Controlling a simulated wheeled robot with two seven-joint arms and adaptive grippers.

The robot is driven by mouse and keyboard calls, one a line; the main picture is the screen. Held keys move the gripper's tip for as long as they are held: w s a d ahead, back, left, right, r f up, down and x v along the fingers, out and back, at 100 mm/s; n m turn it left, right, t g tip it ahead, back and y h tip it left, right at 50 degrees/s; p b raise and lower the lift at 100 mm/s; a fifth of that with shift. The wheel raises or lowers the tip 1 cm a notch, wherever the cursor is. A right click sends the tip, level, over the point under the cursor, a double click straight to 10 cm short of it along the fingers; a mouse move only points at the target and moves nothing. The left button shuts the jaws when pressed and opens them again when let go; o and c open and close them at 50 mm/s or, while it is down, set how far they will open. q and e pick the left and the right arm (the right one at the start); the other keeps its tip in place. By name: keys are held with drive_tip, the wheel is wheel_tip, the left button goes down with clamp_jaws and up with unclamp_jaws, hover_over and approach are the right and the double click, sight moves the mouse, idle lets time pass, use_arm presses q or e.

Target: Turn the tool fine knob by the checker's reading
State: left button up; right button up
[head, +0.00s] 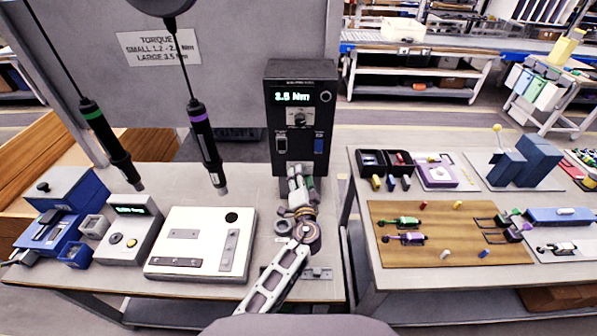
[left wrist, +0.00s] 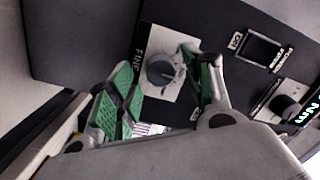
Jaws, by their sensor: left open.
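A black controller box (head: 301,90) with a lit green display, which seems to read 3.5 Nm, stands at the back of the left bench. In the left wrist view its grey round knob (left wrist: 161,69) sits on a light plate marked FINE. My left gripper (left wrist: 165,85) is open, with one green-padded finger on each side of this knob; I cannot tell whether they touch it. In the head view my left gripper (head: 300,180) is in front of the box's lower part and hides the fine knob. A grey checker (head: 130,228) with a small, unreadable green display stands at left. My right gripper is out of view.
Two hanging screwdrivers, green-ringed (head: 108,142) and purple-ringed (head: 205,145), hang over the left bench. A white fixture plate (head: 200,243) lies left of my arm. A blue device (head: 60,212) stands farther left. The right bench holds a wooden board (head: 440,255) with parts.

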use_arm(q)
drive_tip(key=shift+w, duration=0.35)
drive_tip(key=c, duration=1)
